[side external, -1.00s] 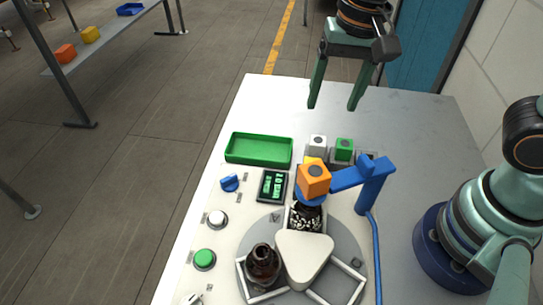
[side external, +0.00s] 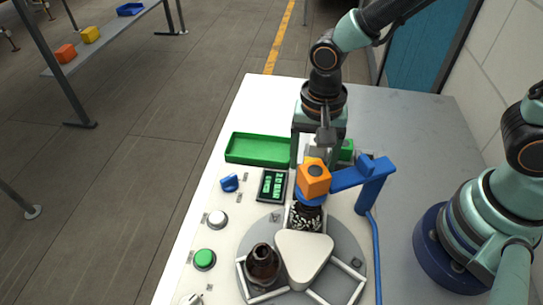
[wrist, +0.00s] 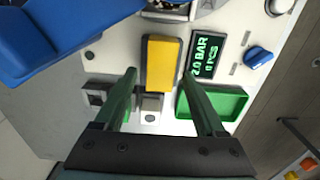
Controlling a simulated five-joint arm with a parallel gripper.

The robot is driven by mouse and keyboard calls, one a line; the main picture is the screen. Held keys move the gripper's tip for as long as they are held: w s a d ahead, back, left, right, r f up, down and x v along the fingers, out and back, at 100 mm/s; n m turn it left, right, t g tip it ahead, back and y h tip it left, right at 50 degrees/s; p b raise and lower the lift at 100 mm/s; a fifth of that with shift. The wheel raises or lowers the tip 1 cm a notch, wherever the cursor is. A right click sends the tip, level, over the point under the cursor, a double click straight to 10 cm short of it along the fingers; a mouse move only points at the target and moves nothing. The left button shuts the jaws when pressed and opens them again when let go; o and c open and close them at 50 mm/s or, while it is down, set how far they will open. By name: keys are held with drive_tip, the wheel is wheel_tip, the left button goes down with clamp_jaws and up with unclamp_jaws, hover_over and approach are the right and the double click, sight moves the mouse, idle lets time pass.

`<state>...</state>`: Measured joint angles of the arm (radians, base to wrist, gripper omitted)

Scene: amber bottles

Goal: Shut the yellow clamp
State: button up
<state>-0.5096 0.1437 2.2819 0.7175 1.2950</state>
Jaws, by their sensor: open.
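The yellow clamp (wrist: 162,62) shows in the wrist view as an upright-looking yellow block between the display and the blue bracket. My gripper (side external: 318,160) is low over the back of the work panel, fingers pointing down. In the wrist view my gripper (wrist: 160,74) is open, with one finger to each side of the clamp. No contact shows.
An amber bottle (side external: 263,262) stands on the turntable.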

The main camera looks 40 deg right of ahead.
drive_tip(key=shift+f, duration=0.9)
clamp_jaws()
idle(0.9)
